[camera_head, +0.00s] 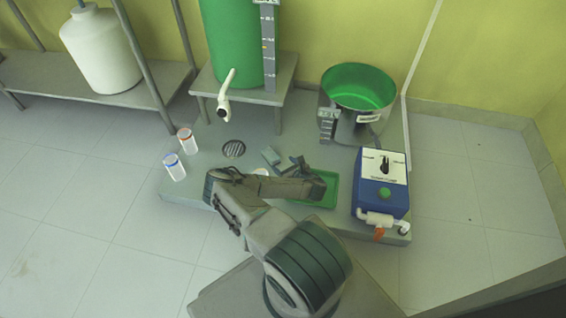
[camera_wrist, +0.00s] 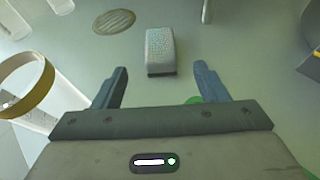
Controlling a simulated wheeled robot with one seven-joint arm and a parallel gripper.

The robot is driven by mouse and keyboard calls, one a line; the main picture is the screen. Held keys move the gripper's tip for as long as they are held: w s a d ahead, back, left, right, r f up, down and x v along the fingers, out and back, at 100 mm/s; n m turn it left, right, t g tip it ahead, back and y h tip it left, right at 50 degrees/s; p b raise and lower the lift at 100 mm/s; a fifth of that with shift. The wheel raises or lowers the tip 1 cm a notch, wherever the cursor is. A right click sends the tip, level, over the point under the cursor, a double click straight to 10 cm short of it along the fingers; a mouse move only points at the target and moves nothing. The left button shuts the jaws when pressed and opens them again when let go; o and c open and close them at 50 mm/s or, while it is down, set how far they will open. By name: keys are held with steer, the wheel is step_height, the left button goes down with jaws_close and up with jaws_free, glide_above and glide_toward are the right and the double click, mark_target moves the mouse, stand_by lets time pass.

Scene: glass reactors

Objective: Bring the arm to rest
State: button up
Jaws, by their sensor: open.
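My arm reaches over the low grey platform, bent at the elbow, in the head view. My gripper (camera_wrist: 163,80) is open in the wrist view, with its two dark fingers apart and nothing between them. A small grey block (camera_wrist: 160,50) with a speckled top lies on the platform beyond the fingertips. The block also shows in the head view (camera_head: 270,156), left of the gripper end. My arm partly hides a green tray (camera_head: 327,199) on the platform.
A blue pump box (camera_head: 381,186) stands right of the tray. A steel pot with green inside (camera_head: 357,88) is behind. Two small jars, red-topped (camera_head: 186,140) and blue-topped (camera_head: 174,166), stand left.

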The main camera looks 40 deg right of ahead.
stand_by(0.4)
